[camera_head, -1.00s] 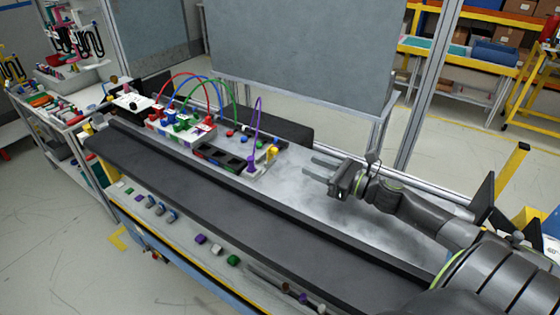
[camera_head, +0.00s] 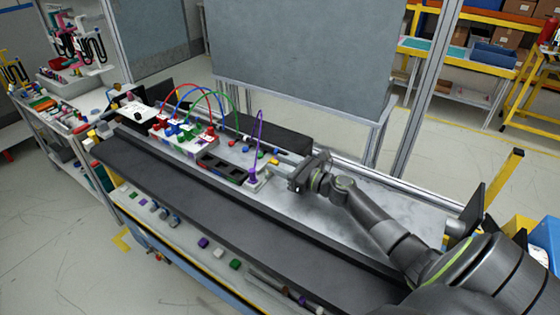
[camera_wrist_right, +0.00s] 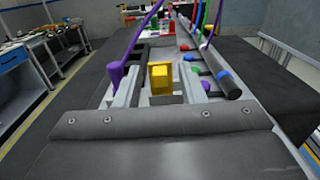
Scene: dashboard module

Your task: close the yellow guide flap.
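The yellow guide flap (camera_head: 274,162) is a small yellow block at the right end of the dashboard module (camera_head: 220,165). In the right wrist view the yellow flap (camera_wrist_right: 160,78) stands upright ahead of my palm, between the lines of my two grey fingers. My right gripper (camera_head: 281,163) is open, its fingers pointing left at the flap. I cannot tell whether a finger touches it. A purple plug (camera_head: 252,175) with a purple cable stands just left of the flap. My left gripper is not in view.
Red, blue and green cables arch over the module's left part. Several coloured knobs (camera_wrist_right: 205,85) lie close to the right finger in the wrist view. A long black rail (camera_head: 200,205) runs along the front. The grey table top (camera_head: 370,215) is clear on the right.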

